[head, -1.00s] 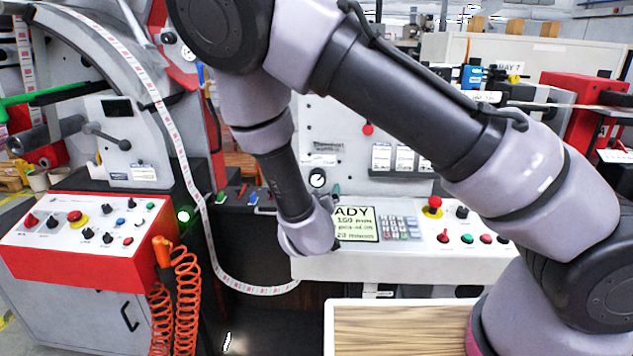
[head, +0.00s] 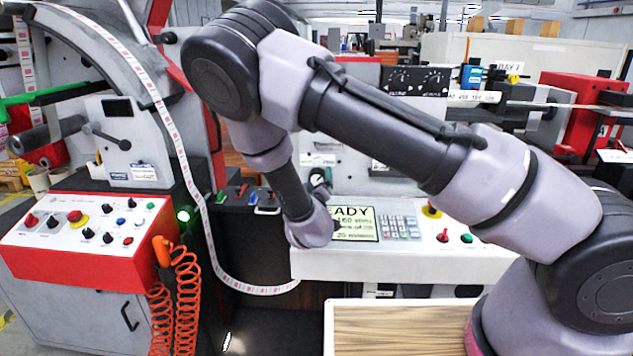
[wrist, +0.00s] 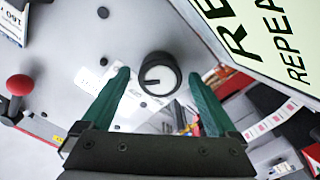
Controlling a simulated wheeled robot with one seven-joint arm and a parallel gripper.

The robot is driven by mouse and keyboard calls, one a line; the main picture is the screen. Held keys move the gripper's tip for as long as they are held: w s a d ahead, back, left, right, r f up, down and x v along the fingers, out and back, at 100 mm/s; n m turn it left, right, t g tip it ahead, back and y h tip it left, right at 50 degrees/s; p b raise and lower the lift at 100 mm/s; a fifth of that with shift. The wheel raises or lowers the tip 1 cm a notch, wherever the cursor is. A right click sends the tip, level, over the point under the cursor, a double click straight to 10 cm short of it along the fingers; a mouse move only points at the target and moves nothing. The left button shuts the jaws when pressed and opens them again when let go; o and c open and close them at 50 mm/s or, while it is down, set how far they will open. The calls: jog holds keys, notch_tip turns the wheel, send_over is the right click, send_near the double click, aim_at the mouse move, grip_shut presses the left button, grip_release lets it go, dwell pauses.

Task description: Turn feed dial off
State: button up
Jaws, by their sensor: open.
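In the wrist view a round dial (wrist: 160,74) with a black rim and a pale face sits on a light panel. A dark pointer line on its face points left. A printed label lies partly behind it, too blurred to read. My gripper (wrist: 158,76) has two green fingers, spread apart, with the dial showing between their tips. I cannot tell whether either finger touches it. In the head view a dark round dial (head: 317,176) shows beside my arm on the machine's front, probably the same one. My fingers are hidden there behind my wrist.
The READY display (head: 352,222) and its keypad (head: 400,228) are close to my wrist, and the display edge (wrist: 262,35) shows upper right in the wrist view. A red knob (wrist: 19,85) is at left. A red-sided control box (head: 90,235) stands left.

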jog(key=shift+w, duration=0.25)
